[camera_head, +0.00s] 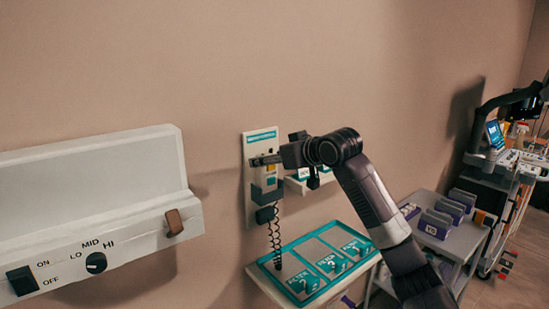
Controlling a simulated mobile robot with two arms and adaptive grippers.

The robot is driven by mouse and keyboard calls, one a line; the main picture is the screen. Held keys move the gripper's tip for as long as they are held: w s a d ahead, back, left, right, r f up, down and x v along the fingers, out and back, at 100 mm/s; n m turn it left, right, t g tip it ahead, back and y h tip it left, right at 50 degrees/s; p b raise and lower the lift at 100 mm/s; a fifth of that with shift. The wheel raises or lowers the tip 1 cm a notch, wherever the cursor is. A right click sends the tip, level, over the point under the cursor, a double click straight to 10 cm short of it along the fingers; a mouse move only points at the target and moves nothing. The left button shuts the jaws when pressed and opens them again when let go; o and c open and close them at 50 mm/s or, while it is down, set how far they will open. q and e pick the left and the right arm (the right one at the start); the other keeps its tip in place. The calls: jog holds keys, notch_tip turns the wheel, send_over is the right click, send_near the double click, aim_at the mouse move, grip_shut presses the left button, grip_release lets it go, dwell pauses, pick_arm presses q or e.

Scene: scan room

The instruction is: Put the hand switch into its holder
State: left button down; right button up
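A pale wall panel (249,194) with a teal label strip hangs on the wall near the middle of the camera_head view. A dark grey-green block on it (266,191) looks like the holder. A small black piece (266,214) sits just below it, with a black coiled cord (275,240) hanging down; I cannot tell if this piece is the hand switch. My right gripper (264,160) reaches in from the right, in front of the panel's upper half, just above the block. Its fingers are small and dark, and whether they hold anything is unclear. My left gripper is out of view.
A teal-rimmed tray (328,229) with several labelled compartments stands below the panel. A small shelf (318,184) is partly behind my arm. A white wall unit (90,200) with knob and switch is at left. A grey cart (456,238) with purple-and-grey boxes stands at right.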

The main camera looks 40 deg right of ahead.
jog(key=v, duration=1.2)
